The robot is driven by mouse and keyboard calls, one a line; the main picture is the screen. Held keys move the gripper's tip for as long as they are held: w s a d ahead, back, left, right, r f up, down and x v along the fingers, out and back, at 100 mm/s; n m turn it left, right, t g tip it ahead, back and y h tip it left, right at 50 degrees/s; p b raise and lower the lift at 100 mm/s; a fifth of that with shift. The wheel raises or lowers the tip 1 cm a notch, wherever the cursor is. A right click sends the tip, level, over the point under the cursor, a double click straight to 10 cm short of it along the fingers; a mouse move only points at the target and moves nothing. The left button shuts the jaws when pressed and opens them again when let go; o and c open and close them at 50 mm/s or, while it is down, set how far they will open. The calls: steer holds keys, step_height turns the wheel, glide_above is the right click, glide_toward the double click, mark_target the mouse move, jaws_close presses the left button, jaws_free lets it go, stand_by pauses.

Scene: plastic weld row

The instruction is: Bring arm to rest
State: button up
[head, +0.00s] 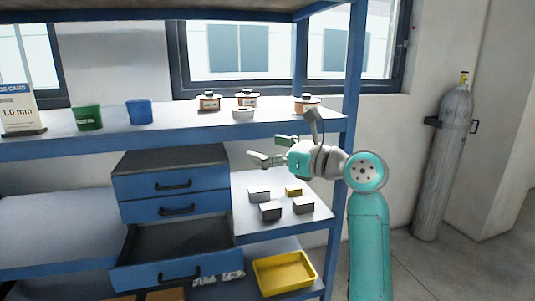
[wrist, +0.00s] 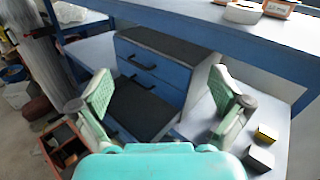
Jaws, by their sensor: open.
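My gripper (head: 268,150) is open and empty in the head view. It is in the air in front of the shelf rack, a little below the upper shelf and above the small blocks. In the wrist view its two fingers (wrist: 160,103) are spread wide with nothing between them. Behind them is the blue drawer unit (wrist: 152,68), also in the head view (head: 172,182). Its bottom drawer (head: 178,255) is pulled out and looks empty.
The upper shelf (head: 180,125) holds a green cup (head: 88,118), a blue cup (head: 139,112) and several small tubs. Small blocks (head: 270,210) sit below my gripper. A yellow tray (head: 284,273) is on the low shelf. A gas cylinder (head: 444,165) stands at right.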

step_height(320, 180, down, 15)
steer(key=d+t+h, duration=0.3)
steer(key=s+d+f+n+t+h, duration=0.1)
steer(key=s+d+f+n+h, duration=0.15)
steer(key=s+f, duration=0.55)
steer(key=s+d+f+n+h, duration=0.1)
steer(key=s+d+f+h, duration=0.2)
steer(key=f, duration=0.8)
steer(key=s+d+f+n+t+h, duration=0.1)
steer(key=s+d+f+n+h, duration=0.15)
steer(key=s+f, duration=0.6)
steer(key=s+d+f+n+h, duration=0.2)
steer(key=s+d+f+n, duration=0.15)
steer(key=s, duration=0.65)
steer(key=s+d+f+n+h, duration=0.1)
steer(key=s+d+f+n, duration=0.25)
steer(key=s, duration=0.65)
steer(key=s+r+n, duration=0.3)
steer(key=s+n, duration=0.2)
steer(key=s, duration=0.4)
steer(key=s+r+n+h, duration=0.1)
steer(key=s+r+n, duration=0.2)
steer(key=s, duration=0.7)
steer(key=n, duration=0.2)
steer(key=shift+d+r+n, duration=0.25)
steer(key=shift+d+n, duration=0.05)
steer(key=shift+n, duration=0.1)
